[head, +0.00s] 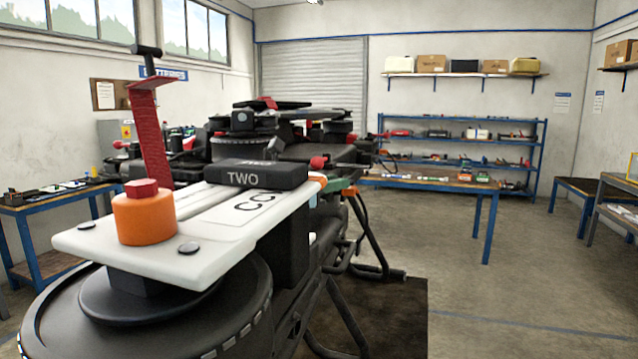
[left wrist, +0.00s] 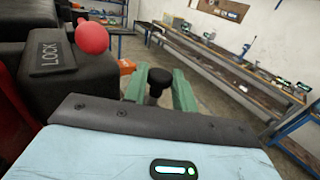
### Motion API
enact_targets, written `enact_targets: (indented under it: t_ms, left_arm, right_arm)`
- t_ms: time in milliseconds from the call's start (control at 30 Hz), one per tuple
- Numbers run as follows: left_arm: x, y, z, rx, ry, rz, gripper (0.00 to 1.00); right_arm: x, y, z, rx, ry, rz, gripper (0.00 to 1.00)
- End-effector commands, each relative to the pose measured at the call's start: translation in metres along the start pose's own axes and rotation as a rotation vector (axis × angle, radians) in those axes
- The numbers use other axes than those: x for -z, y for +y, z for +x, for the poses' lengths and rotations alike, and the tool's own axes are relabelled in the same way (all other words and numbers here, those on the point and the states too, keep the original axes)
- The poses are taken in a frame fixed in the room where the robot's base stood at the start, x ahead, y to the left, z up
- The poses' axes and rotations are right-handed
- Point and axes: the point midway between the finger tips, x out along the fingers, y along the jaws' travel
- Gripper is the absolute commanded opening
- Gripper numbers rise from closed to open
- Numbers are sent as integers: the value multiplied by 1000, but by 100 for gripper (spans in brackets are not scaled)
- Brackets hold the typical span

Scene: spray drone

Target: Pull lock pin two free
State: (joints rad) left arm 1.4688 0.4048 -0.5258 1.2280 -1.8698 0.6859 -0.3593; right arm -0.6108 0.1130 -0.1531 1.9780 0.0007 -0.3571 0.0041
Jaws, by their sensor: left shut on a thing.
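A black block marked TWO (head: 254,174) sits on the white arm plate of the drone. A black block marked LOCK (left wrist: 52,62) fills the upper left of the left wrist view, with a red ball knob (left wrist: 91,37) beside it. A red ball (head: 318,162) also shows by the TWO block in the head view. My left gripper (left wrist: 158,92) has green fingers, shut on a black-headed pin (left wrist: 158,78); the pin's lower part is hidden. In the head view the left gripper (head: 340,185) shows only partly, just beyond the plate. My right gripper is not in view.
The white plate (head: 130,245) carries an orange cylinder (head: 144,219) with a red cap. A red upright lever (head: 152,140) with a black handle stands behind it. A workbench (head: 430,186) and blue shelves (head: 460,150) stand farther back. Floor at the right is open.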

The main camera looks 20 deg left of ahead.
Motion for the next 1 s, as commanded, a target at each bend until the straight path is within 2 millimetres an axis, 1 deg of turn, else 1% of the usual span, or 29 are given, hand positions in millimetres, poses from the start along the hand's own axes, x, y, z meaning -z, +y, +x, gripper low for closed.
enact_targets:
  t_ms: [33,367,400,533,567,833,1000]
  left_arm:
    - [-7,-2,0,-3,-8,5,0]
    - [-8,-1,0,-6,-11,5,0]
    - [-8,-1,0,-6,-12,5,31]
    - [-7,-2,0,-5,-9,5,48]
    - [-6,-2,0,-4,-9,5,49]
    - [-4,-2,0,-3,-5,3,49]
    - [-5,-1,-12,-4,-6,4,49]
  right_arm:
    - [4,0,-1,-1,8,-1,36]
    - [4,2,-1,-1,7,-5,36]
    - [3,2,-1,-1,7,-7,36]
    - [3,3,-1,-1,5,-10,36]
    - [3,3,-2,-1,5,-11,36]
    - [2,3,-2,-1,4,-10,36]
    - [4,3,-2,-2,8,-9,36]
